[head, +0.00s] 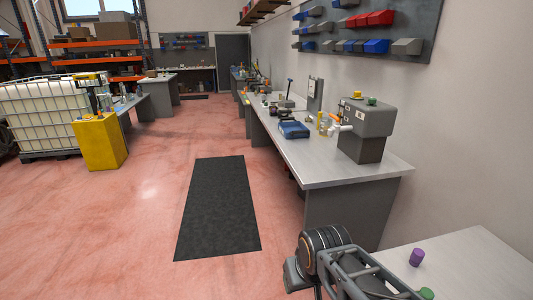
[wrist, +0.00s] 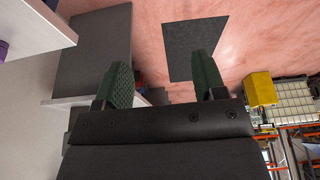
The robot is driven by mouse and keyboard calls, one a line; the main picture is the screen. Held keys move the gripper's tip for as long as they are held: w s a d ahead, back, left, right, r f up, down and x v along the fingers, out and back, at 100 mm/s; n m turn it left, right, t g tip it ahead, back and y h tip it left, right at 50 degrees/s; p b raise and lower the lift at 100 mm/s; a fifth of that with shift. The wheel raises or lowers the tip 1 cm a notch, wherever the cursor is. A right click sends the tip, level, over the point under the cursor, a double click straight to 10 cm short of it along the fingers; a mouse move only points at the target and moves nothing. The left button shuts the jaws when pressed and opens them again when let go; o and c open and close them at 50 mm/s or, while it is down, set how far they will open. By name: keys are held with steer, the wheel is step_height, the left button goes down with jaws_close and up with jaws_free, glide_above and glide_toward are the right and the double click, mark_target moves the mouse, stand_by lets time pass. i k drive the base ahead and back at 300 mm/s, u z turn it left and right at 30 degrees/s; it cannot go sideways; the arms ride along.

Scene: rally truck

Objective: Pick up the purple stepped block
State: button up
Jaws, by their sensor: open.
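The purple stepped block (head: 416,257) stands on a pale table (head: 465,262) at the lower right of the head view. It is small there, and its steps are hard to make out. A purple patch (wrist: 3,49) at the left edge of the wrist view, by a pale surface, may be the same block, mostly cut off. My gripper (wrist: 164,88) shows in the wrist view with its two dark green fingers spread apart and nothing between them. It points out over the floor, away from the block. In the head view my arm is left of the block.
A long workbench (head: 385,165) runs along the wall with a grey machine (head: 365,125) and a blue case (head: 293,130). A dark mat (head: 218,205) lies on open floor.

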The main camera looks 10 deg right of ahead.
mark_target(418, 255)
steer(key=u, duration=0.05)
steer(key=k, duration=0.5)
steer(key=z, duration=0.55)
steer(key=i, duration=0.35)
steer(key=z, duration=1)
